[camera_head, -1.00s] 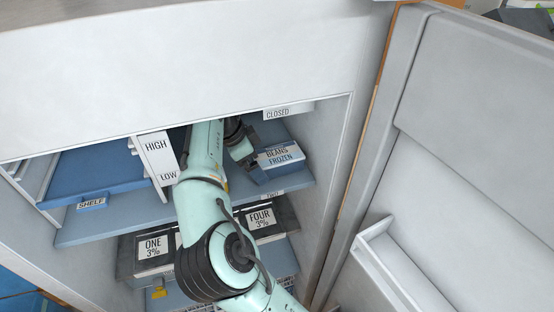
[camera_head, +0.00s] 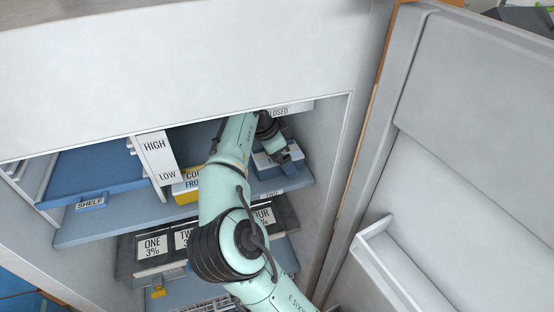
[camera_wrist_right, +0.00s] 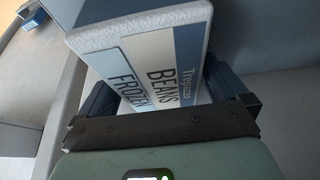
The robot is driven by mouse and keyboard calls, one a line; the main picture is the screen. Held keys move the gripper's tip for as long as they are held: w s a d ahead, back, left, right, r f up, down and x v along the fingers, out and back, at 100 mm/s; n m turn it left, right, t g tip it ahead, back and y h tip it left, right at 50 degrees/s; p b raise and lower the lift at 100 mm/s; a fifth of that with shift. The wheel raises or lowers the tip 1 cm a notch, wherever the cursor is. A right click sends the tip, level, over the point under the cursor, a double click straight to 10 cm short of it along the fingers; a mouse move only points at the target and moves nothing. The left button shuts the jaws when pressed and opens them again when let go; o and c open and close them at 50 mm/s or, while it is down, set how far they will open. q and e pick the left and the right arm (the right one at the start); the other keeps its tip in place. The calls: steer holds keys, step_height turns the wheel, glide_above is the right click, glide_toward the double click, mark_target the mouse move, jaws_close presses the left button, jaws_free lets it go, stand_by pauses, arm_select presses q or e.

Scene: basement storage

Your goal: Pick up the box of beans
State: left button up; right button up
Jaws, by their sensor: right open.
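My right gripper (camera_head: 287,152) reaches into the compartment at the box. In the wrist view its two dark blue fingers (camera_wrist_right: 158,88) are open, one on each side of the box's near part. Whether they touch it I cannot tell. My left gripper is not in view.
A yellow box (camera_head: 187,188) labelled CO... FROZEN stands left of the beans, partly behind my arm. A white HIGH/LOW divider (camera_head: 157,158) and a blue shelf tray (camera_head: 92,172) are further left. The compartment's right wall (camera_head: 325,140) is close to the gripper. The open door (camera_head: 450,150) is at right.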

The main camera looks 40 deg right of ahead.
steer(key=shift+f, duration=0.1)
steer(key=c, duration=1.2)
steer(key=shift+o, duration=0.2)
steer(key=shift+r, duration=0.2)
